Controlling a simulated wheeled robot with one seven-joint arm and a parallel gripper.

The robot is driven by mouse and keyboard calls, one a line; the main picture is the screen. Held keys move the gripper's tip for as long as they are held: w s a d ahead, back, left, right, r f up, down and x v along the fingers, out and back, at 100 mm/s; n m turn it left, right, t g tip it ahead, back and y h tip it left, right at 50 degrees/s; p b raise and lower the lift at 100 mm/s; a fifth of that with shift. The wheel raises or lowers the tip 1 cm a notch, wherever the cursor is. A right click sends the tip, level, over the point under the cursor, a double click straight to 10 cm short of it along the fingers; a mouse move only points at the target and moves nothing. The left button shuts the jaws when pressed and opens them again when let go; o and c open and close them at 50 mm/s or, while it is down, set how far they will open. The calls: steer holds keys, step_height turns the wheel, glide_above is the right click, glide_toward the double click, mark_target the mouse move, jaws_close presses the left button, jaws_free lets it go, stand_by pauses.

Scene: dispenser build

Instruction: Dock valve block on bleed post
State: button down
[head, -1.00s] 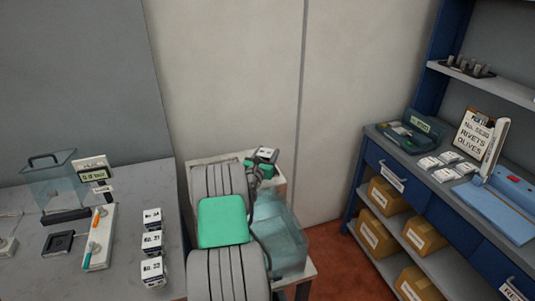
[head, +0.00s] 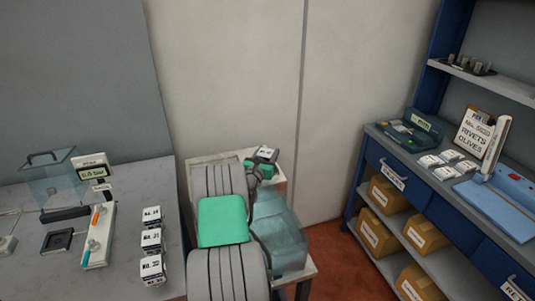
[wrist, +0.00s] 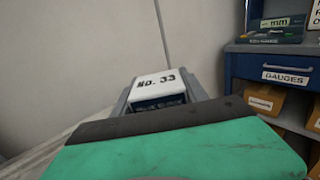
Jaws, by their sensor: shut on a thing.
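A white-topped valve block (wrist: 165,82) marked No. 33 is held in my gripper, and its lower label is partly hidden. It also shows in the head view (head: 266,153), above a pale stand behind my arm. My gripper (head: 259,167) is shut on it; in the wrist view its grey jaws (wrist: 122,103) flank the block. At the left of the head view, a unit with a "bar" display (head: 92,172) stands by a pale plate (head: 99,240) with orange and teal handles. A black square socket (head: 57,241) lies beside it. I cannot tell which part is the bleed post.
Three more numbered white blocks (head: 151,240) stand in a row on the grey left table (head: 120,196). A clear box (head: 50,181) stands behind the socket. A translucent tub (head: 279,236) is beside my arm. A blue shelf unit (head: 365,158) fills the right.

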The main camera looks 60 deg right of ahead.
steer(key=c, duration=0.9)
jaws_free()
steer(key=shift+f, duration=0.15)
steer(key=shift+s+a, duration=0.25)
steer(key=shift+a, duration=1.6)
steer(key=shift+s+a, duration=0.25)
steer(key=shift+a, duration=1.55)
steer(key=shift+s+a, duration=0.25)
steer(key=shift+a, duration=1.6)
